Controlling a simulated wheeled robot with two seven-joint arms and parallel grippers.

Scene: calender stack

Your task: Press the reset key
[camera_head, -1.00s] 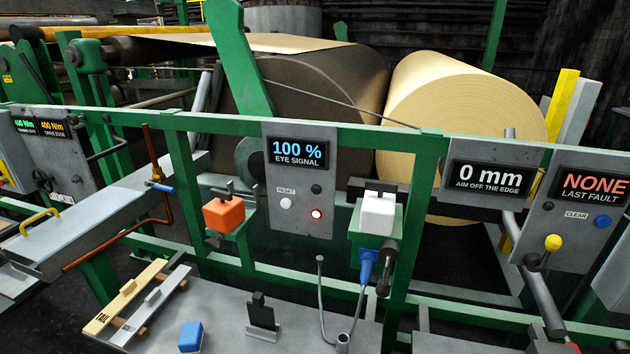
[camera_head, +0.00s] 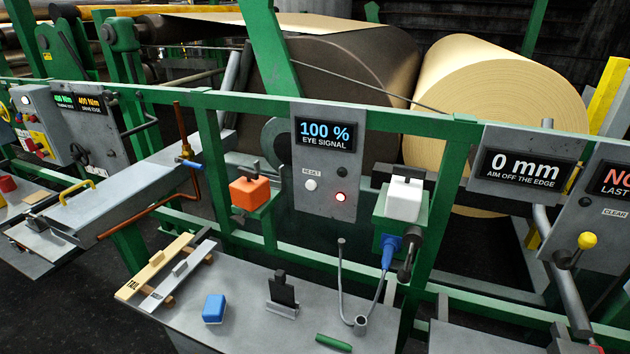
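The reset key is a round white button (camera_head: 310,185) under a small RESET label on a grey panel (camera_head: 322,205) fixed to the green rail. Above it, a display (camera_head: 325,135) on the same panel reads 100 % EYE SIGNAL. A lit red lamp (camera_head: 341,197) sits to the right of the key, with a dark round fitting (camera_head: 343,173) above the lamp. Nothing covers the key. Neither of my grippers is in view.
An orange block (camera_head: 249,193) and a white block (camera_head: 404,199) sit on brackets either side of the panel. Below, a grey bench (camera_head: 235,335) carries a blue block (camera_head: 214,309), a black stand (camera_head: 282,293) and a green rod (camera_head: 333,343). Green rails (camera_head: 240,101) cross in front of the rolls.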

